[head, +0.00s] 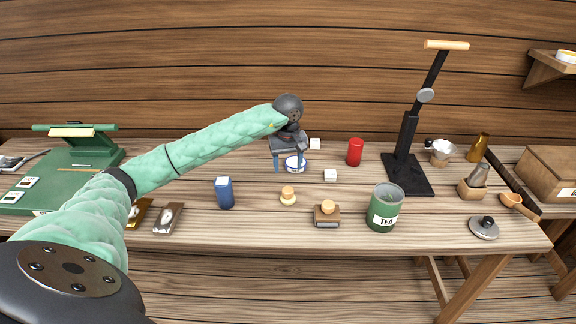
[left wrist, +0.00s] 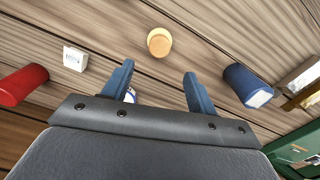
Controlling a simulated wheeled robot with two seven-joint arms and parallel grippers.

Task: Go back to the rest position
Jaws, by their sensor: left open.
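My left gripper (head: 287,168) is stretched out over the back middle of the wooden table (head: 260,232). In the left wrist view its two blue fingers (left wrist: 160,88) are spread apart with nothing held between them. A small white and blue round item (head: 296,163) shows right at the fingers in the head view. In the left wrist view part of it (left wrist: 130,96) shows beside one finger, and the rest is hidden. I cannot tell whether they touch. My right gripper is in neither view.
A green tea canister (head: 384,210) and a tall black press (head: 407,160) stand to the right. Bare wood lies along the front edge.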

